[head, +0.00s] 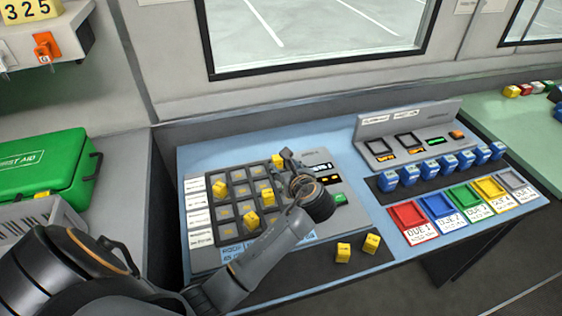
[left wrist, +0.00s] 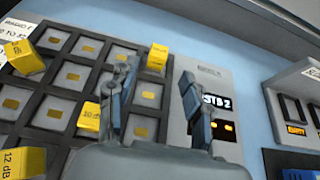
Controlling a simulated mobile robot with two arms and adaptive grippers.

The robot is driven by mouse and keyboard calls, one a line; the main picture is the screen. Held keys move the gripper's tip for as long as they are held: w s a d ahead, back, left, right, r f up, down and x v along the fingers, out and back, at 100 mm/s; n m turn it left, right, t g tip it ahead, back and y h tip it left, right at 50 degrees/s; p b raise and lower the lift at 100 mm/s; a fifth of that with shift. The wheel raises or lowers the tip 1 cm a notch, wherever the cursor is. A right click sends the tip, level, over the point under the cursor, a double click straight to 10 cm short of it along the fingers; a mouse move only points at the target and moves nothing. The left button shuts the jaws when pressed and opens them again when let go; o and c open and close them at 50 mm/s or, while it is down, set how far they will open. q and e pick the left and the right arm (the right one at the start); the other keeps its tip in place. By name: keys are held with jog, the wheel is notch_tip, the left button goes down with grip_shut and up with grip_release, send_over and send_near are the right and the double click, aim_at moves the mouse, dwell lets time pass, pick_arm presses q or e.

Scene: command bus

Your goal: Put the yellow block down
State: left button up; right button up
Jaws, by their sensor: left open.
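My left gripper (head: 287,162) is open over the upper right corner of the gridded panel (head: 229,238). In the left wrist view its two fingers (left wrist: 156,85) are spread with nothing clamped between them. A yellow block (head: 278,160) sits at the panel's top right cell, close to the fingertips. In the left wrist view this block (left wrist: 157,57) shows just beyond the fingers, between their tips; I cannot tell whether one touches it. Other yellow blocks stand on the panel, one at left (head: 219,189) and one lower down (head: 253,220). My right gripper is not in view.
Two yellow blocks (head: 343,252) (head: 372,243) lie on the dark front strip. Several blue blocks (head: 430,168) stand in a row at right, behind coloured trays (head: 408,215). A small display (left wrist: 217,101) is beside the gripper. A green first aid case (head: 40,165) is at left.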

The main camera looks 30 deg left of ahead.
pick_arm(q)
jog(key=v, duration=0.4)
jog(key=shift+s+d+r, duration=0.15)
jog(key=shift+s+d, duration=0.1)
